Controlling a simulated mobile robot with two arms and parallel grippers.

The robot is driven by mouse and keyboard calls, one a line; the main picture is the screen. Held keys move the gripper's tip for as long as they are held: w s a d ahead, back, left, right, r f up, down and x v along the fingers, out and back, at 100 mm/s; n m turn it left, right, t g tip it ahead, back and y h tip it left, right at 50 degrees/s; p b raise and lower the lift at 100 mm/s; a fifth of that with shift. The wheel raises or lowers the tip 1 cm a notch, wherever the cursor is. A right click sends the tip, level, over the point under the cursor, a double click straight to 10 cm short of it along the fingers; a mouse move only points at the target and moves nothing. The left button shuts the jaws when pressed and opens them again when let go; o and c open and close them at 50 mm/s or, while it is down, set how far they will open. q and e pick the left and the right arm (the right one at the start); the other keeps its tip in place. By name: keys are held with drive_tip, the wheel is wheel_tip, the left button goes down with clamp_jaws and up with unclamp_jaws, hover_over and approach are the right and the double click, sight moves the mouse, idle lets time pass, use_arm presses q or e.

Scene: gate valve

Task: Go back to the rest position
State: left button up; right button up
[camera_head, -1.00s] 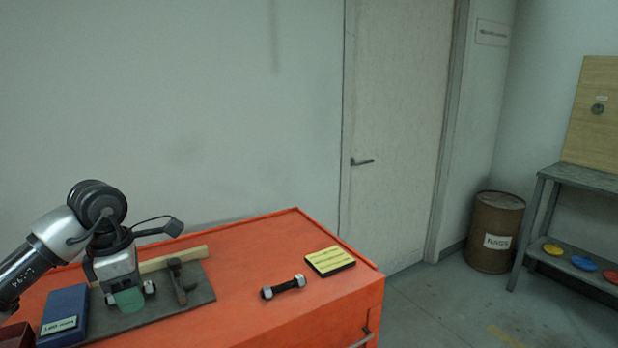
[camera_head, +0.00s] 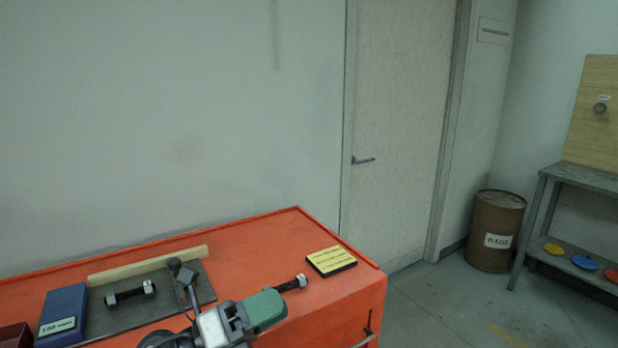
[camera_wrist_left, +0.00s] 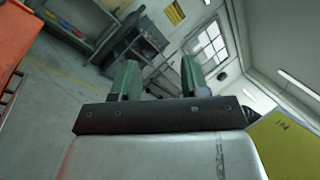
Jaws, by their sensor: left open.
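My left gripper (camera_head: 262,310) is at the front of the orange bench in the head view, its green fingers pointing right. It is open, with nothing between the fingers in the left wrist view (camera_wrist_left: 158,82). A dark stud bolt with silver nuts (camera_head: 130,293) lies on the grey mat (camera_head: 120,318), apart from the gripper. A second such bolt (camera_head: 294,283) is on the bench just past the fingers, its left end hidden behind them. My right gripper is not in view.
A hammer (camera_head: 178,272) lies on the mat beside a wooden strip (camera_head: 150,264). A blue box (camera_head: 63,312) stands at the left, and a yellow-topped block (camera_head: 331,261) at the right of the orange bench (camera_head: 255,233). A brown drum (camera_head: 495,230) and a shelf table (camera_head: 570,180) stand farther right.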

use_arm(q)
drive_tip(key=a+f+n+t+y, duration=0.55)
drive_tip(key=n+y, duration=0.35)
drive_tip(key=n, duration=0.5)
drive_tip(key=a+f+n+t+y, duration=0.55)
drive_tip(key=n+y, duration=0.35)
drive_tip(key=n, duration=0.5)
drive_tip(key=s+a+f+n+g+y, duration=0.3)
drive_tip(key=s+f+n+g, duration=0.25)
drive_tip(key=f, duration=0.25)
drive_tip(key=s+f+n+g, duration=0.1)
drive_tip(key=s+f+g, duration=0.2)
drive_tip(key=s, duration=0.3)
drive_tip(key=s+a+f+n+g, duration=0.1)
drive_tip(key=s+f+g, duration=0.25)
drive_tip(key=s, duration=0.25)
drive_tip(key=s+f+n+g, duration=0.1)
drive_tip(key=s+f+g, duration=0.2)
drive_tip(key=s, duration=0.3)
wheel_tip(320, 180, down, 27)
drive_tip(key=s+g, duration=0.1)
drive_tip(key=g, duration=0.1)
drive_tip(key=s+a+f, duration=0.3)
drive_tip(key=s+f, duration=1.2)
drive_tip(key=shift+s+g+h, duration=0.3)
drive_tip(key=shift+s+g, duration=0.05)
drive_tip(key=shift+g, duration=0.05)
